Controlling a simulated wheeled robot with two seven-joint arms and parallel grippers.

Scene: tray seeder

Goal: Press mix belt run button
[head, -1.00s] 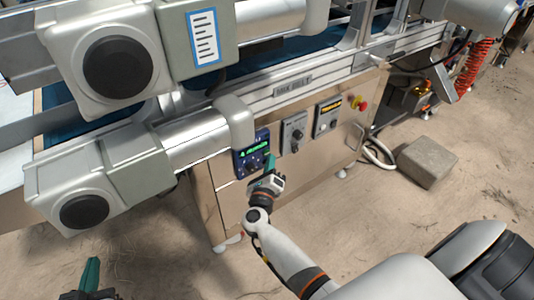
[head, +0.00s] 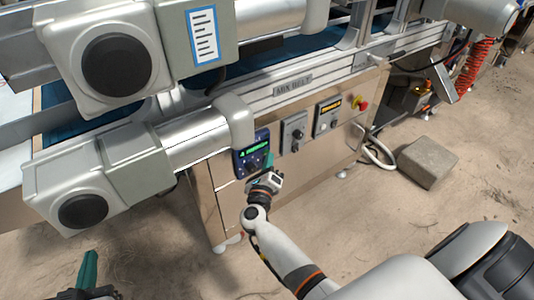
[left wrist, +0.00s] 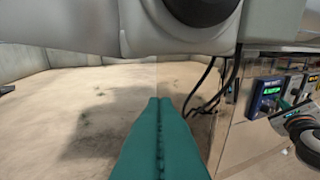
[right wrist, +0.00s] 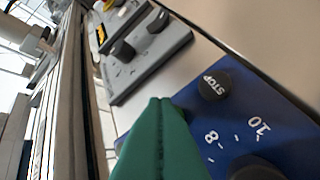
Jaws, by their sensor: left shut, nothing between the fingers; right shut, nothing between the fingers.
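The blue control panel (head: 252,153) with a lit green display is on the machine's front, below the "MIX BELT" label (head: 292,85). My right gripper (head: 270,161) is shut and empty, its green fingertips at the panel's lower right. In the right wrist view the fingertips (right wrist: 160,103) lie over the blue panel (right wrist: 225,125), beside a black button marked STOP (right wrist: 214,85). A dark dial (right wrist: 257,170) with 8 and 10 marks is partly in view. The fingers hide part of the panel; I see no run button. Contact cannot be told. My left gripper (head: 90,258) is shut and empty, away from the panel.
Two grey control plates (head: 294,132) (head: 327,116) and a red emergency knob (head: 361,103) sit right of the panel. Large grey motor housings (head: 110,170) jut out at the left. A stone block (head: 428,162) lies on the floor. Floor before the machine is mostly clear.

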